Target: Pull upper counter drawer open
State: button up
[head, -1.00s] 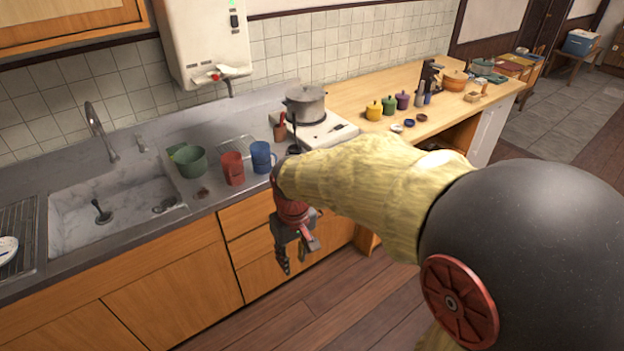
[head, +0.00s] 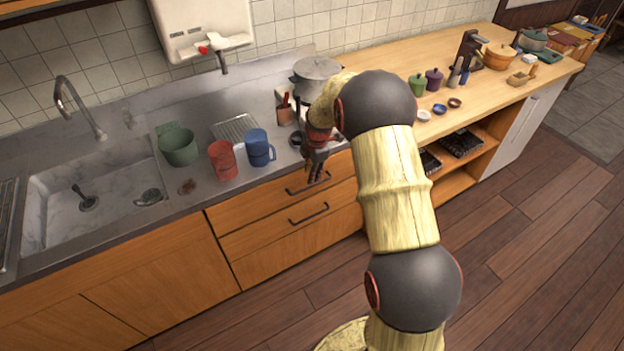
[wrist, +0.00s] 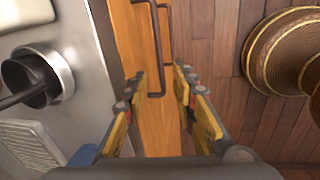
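The upper counter drawer (head: 247,207) is a wooden front just under the counter edge, with a dark bar handle (head: 305,187). It looks closed, flush with the cabinet. My gripper (head: 316,177) points down by the right end of this handle. In the wrist view my gripper (wrist: 160,76) is open, one finger on each side of the near end of the upper handle (wrist: 157,52). I cannot tell whether a finger touches it. The lower drawer's handle (wrist: 169,32) runs beside it on the right.
The lower drawer (head: 255,238) is beneath. A red mug (head: 222,161), a blue mug (head: 258,149) and a green pot (head: 179,147) stand on the counter above. A pot (head: 316,70) is behind my wrist. The wooden floor (head: 520,260) in front is clear.

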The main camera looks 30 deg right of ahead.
aim_at(309, 187)
jog(key=shift+n, duration=0.4)
jog(key=f, duration=0.2)
jog(key=w+f+b, duration=0.1)
jog(key=f, duration=0.2)
jog(key=f+b, duration=0.1)
jog(key=f, duration=0.1)
jog(key=shift+w+f, duration=0.25)
jog(key=shift+f, duration=0.15)
jog(key=shift+c, duration=0.4)
grip_shut()
